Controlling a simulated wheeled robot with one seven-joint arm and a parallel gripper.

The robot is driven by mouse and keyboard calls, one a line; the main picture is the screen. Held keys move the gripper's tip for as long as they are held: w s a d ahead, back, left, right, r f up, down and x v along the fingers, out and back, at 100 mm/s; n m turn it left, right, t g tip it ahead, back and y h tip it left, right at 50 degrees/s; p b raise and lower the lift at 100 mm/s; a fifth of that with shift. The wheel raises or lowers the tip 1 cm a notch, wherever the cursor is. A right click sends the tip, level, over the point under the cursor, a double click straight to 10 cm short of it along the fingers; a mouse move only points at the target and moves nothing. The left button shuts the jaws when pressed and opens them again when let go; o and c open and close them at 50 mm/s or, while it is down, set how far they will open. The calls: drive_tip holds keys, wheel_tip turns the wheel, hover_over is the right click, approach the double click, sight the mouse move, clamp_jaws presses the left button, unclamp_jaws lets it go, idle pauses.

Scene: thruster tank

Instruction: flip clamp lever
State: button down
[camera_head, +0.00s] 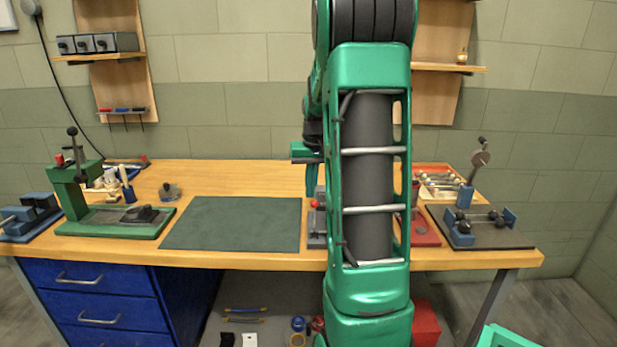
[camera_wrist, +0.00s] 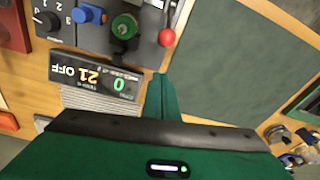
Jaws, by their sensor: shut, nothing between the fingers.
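A red ball knob (camera_wrist: 166,37) tops a short pale lever (camera_wrist: 170,14) on a grey panel device (camera_wrist: 140,50). It is the only lever in the wrist view; I cannot tell for sure that it is the clamp lever. In the head view the red knob (camera_head: 315,203) shows left of my arm, and the rest of the device is mostly hidden behind the arm. My gripper (camera_head: 312,192) points down above the bench near that device. In the wrist view the gripper's fingers (camera_wrist: 162,82) are shut and empty, apart from the red knob.
A dark green mat (camera_head: 230,224) lies clear to the left. A green press (camera_head: 110,222) and a dark fixture plate (camera_head: 480,235) stand at the sides.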

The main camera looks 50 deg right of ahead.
sight(314, 214)
drive_tip(key=shift+s+a+r, duration=0.1)
drive_tip(key=shift+s+a, duration=0.5)
drive_tip(key=shift+s, duration=0.2)
drive_tip(key=shift+s+a+r, duration=0.1)
drive_tip(key=shift+s+a, duration=0.5)
drive_tip(key=shift+s, duration=0.15)
drive_tip(key=shift+d, duration=0.1)
